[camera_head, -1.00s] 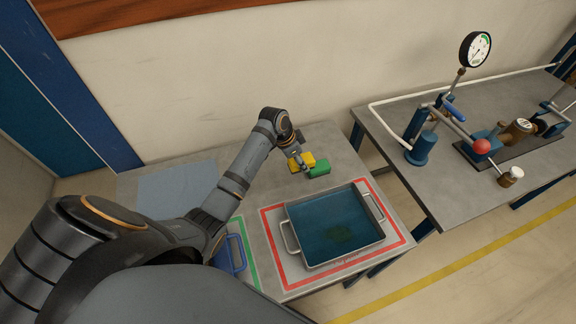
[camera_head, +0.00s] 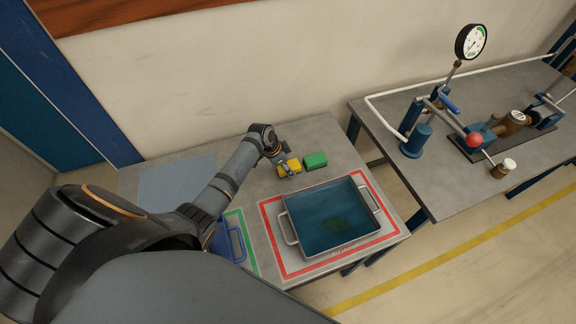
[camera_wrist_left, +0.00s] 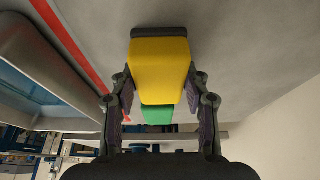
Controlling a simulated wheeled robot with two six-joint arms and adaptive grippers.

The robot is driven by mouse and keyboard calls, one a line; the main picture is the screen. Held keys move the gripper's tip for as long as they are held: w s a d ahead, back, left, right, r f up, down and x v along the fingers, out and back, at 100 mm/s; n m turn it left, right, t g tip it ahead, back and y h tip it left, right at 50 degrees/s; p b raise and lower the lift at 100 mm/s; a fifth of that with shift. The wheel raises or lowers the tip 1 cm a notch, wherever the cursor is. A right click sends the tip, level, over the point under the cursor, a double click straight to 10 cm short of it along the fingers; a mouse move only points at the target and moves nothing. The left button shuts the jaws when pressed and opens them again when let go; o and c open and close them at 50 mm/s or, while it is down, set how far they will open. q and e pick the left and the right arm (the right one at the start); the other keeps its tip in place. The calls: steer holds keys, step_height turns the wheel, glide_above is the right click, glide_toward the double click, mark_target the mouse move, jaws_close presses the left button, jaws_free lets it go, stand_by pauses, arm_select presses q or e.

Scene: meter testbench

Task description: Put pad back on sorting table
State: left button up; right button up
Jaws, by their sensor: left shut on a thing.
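The pad, a yellow block (camera_head: 291,167) with a dark layer on one end, is held by my left gripper (camera_head: 286,163) low over the sorting table (camera_head: 345,158). In the left wrist view the yellow pad (camera_wrist_left: 160,68) fills the space between the two fingers of the left gripper (camera_wrist_left: 160,100). I cannot tell whether the pad touches the table. A green block (camera_head: 315,160) sits on the table just right of the pad, with a small gap. It also shows behind the pad in the wrist view (camera_wrist_left: 157,115). My right gripper is not in view.
A metal tray (camera_head: 341,258) with blue-green liquid stands inside a red outline in front. A blue-handled item (camera_head: 232,236) lies in a green outline, partly hidden by my arm. A blue-grey mat (camera_head: 172,184) lies left. The gauge bench (camera_head: 430,180) stands right, across a gap.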

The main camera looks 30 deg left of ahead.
arm_select(q)
steer(key=o, duration=1.1)
steer(key=shift+f, duration=0.1)
steer(key=v, duration=1.2)
steer(key=shift+b, duration=0.35)
